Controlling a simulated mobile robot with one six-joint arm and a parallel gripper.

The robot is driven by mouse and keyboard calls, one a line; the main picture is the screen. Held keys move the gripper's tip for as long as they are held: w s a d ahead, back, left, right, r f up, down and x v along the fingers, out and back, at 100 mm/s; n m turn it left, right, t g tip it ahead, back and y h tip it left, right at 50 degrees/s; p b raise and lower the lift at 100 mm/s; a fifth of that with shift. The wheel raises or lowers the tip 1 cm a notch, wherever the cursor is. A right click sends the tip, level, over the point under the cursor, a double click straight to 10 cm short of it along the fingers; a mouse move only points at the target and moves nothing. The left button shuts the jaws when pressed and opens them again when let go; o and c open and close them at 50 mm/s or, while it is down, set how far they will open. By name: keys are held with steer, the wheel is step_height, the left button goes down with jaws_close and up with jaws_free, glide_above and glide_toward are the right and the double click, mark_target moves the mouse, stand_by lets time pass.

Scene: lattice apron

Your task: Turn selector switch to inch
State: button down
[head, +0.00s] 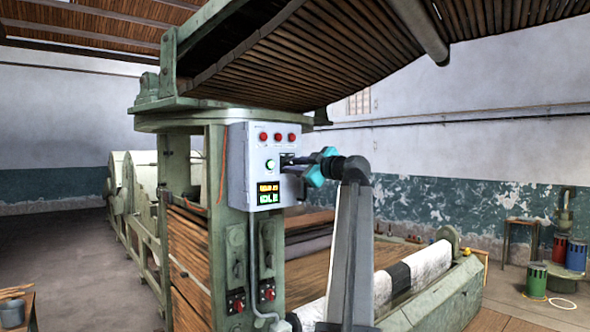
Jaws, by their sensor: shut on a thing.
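A grey control box (238,166) is mounted on the green machine post, left of the picture's middle. Its face has a row of red buttons or lamps (278,137) at the top, a pale round knob (270,165) at left and a small lit display (269,193) reading "IDLE" on its lower line. My gripper (293,161) reaches in from the right with its tip at the box face, right of the pale knob. It is shut on a dark part there, likely the selector switch, mostly hidden by the jaws. I cannot read the switch's position or labels.
A slatted apron (300,50) hangs overhead, above the box. Smaller boxes with red switches (266,291) sit low on the post. A roller with white wrapping (420,270) lies at lower right. Coloured cans (576,255) stand far right; open floor lies at left.

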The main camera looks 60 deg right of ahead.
steer(key=shift+f+b, duration=0.15)
steer(key=shift+b, duration=0.15)
steer(key=shift+m+b, duration=4.35)
steer(key=shift+m, duration=4.35)
steer(key=c, duration=1.8)
jaws_free()
steer(key=shift+w, duration=0.1)
steer(key=shift+s, duration=0.2)
